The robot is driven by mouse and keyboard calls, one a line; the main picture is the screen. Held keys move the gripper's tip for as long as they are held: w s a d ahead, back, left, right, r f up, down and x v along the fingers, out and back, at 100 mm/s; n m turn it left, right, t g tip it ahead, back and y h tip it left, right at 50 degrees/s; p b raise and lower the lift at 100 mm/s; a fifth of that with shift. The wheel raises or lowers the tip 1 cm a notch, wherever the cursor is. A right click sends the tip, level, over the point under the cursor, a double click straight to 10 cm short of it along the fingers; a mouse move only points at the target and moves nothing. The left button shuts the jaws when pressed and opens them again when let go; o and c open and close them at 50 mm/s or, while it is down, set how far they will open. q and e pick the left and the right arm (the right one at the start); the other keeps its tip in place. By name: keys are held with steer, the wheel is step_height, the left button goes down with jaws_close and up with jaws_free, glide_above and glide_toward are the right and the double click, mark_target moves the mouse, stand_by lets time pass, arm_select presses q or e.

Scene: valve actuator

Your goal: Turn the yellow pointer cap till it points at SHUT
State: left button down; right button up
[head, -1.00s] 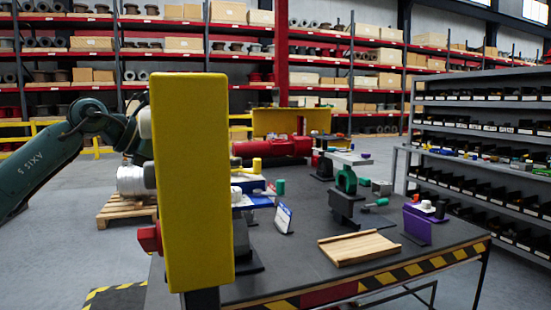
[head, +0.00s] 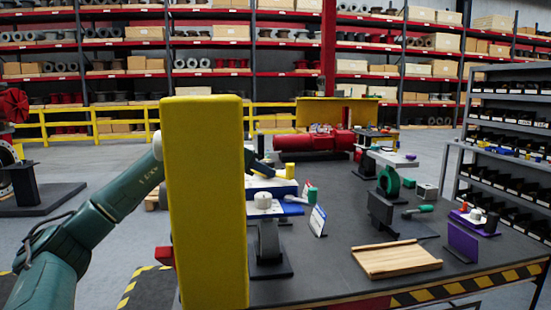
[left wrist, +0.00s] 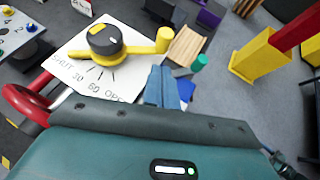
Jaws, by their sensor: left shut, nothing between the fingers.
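The yellow pointer cap (left wrist: 85,56) sits on a white dial plate (left wrist: 70,72) marked SHUT, 30, 60 and OPEN. It has a black round hub with a yellow stripe, and an upright yellow knob at its right end in the left wrist view. Its left end lies near the word SHUT. The knob also shows in the head view (head: 291,171). My left gripper (left wrist: 160,72) is shut and empty, its blue fingers just below the knob in the wrist picture; contact is unclear. In the head view the gripper (head: 264,166) is partly hidden by a yellow slab. My right gripper is out of view.
The tall yellow slab (head: 206,200) hides part of my left arm. A grey stand with a white round top (head: 264,200), a wooden tray (head: 397,259) and a green-wheeled fixture (head: 388,181) stand on the dark table. A red ring (left wrist: 22,104) lies left in the wrist view.

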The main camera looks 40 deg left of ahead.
mark_target(287, 168)
arm_select(q)
steer(key=shift+w+d+r+p, duration=0.15)
steer(key=shift+w+p, duration=0.1)
steer(key=shift+w, duration=0.3)
steer(key=shift+w+d+r+p, duration=0.15)
steer(key=shift+w+p, duration=0.05)
steer(key=shift+w, duration=0.35)
steer(key=shift+w+d+f, duration=0.1)
steer(key=shift+w, duration=0.2)
steer(key=shift+w+f, duration=0.1)
steer(key=shift+w, duration=0.1)
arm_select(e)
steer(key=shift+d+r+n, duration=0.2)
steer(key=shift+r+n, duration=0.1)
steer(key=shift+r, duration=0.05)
arm_select(q)
steer(key=shift+w+d+r+p, duration=0.15)
steer(key=shift+w+r+p, duration=0.15)
steer(key=shift+p, duration=0.45)
steer(key=shift+w+d+p, duration=0.1)
steer(key=shift+w+p, duration=0.2)
steer(key=shift+p, duration=0.1)
steer(key=shift+w+f, duration=0.15)
steer(key=shift+w, duration=0.05)
steer(key=shift+f, duration=0.15)
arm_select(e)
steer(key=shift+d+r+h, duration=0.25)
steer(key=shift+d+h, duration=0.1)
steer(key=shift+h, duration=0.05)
